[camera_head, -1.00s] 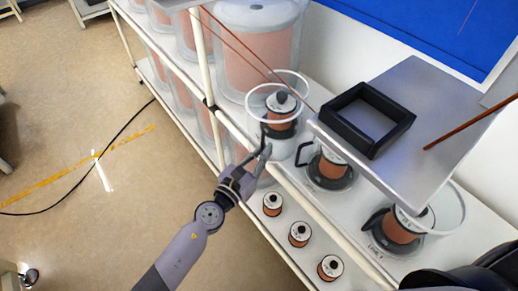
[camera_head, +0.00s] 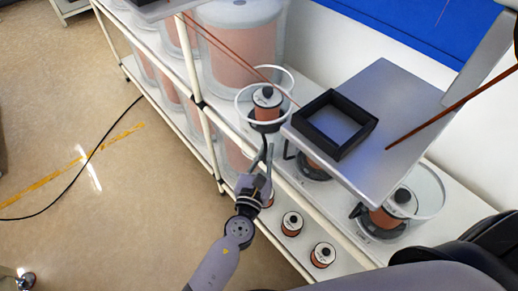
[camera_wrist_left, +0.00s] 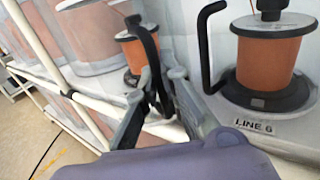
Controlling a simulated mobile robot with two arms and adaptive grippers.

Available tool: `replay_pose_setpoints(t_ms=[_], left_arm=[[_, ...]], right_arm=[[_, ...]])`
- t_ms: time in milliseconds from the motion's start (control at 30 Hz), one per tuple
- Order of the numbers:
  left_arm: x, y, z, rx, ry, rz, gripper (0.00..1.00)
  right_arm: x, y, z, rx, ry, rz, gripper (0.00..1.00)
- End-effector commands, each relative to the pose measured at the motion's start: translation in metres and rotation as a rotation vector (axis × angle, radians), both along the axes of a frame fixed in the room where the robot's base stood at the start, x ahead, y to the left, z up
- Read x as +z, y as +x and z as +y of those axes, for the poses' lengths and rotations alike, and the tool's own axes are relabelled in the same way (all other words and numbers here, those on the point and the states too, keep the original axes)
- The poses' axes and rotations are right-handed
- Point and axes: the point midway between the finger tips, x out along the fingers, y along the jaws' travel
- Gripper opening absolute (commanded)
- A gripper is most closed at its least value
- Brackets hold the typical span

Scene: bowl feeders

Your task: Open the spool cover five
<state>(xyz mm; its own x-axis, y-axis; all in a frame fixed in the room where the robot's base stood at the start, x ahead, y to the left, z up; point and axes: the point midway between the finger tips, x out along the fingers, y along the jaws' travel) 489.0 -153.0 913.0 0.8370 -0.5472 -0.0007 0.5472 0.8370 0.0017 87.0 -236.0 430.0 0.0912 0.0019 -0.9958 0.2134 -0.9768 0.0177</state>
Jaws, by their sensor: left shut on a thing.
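The cover's clear wall is hard to make out. My right gripper is not in view.
A grey plate (camera_head: 398,100) with a black square frame (camera_head: 336,150) overhangs the shelf on the right. A label reading LINE 6 (camera_wrist_left: 255,127) sits by the neighbouring spool. Small spools (camera_head: 292,223) stand on the lower shelf. Open floor lies left.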

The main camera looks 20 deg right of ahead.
Motion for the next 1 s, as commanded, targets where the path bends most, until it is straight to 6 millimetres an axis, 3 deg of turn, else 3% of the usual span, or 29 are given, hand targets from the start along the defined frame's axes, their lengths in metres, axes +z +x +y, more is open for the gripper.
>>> replay_pose_setpoints(t_ms=[333, 867, 900, 1000], left_arm=[[-0.001, -0.013, -0.018, 0.017, 0.005, -0.002, 0.00], [-0.001, -0.014, -0.020, 0.016, 0.004, -0.001, 0.00], [-0.001, -0.014, -0.020, 0.016, 0.005, -0.002, 0.09], [-0.001, -0.014, -0.020, 0.016, 0.003, -0.001, 0.16]], right_arm=[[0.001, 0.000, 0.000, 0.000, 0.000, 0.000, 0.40], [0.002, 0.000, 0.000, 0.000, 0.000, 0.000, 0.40], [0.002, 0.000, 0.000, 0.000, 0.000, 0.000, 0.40], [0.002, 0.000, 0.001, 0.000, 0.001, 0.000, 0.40]])
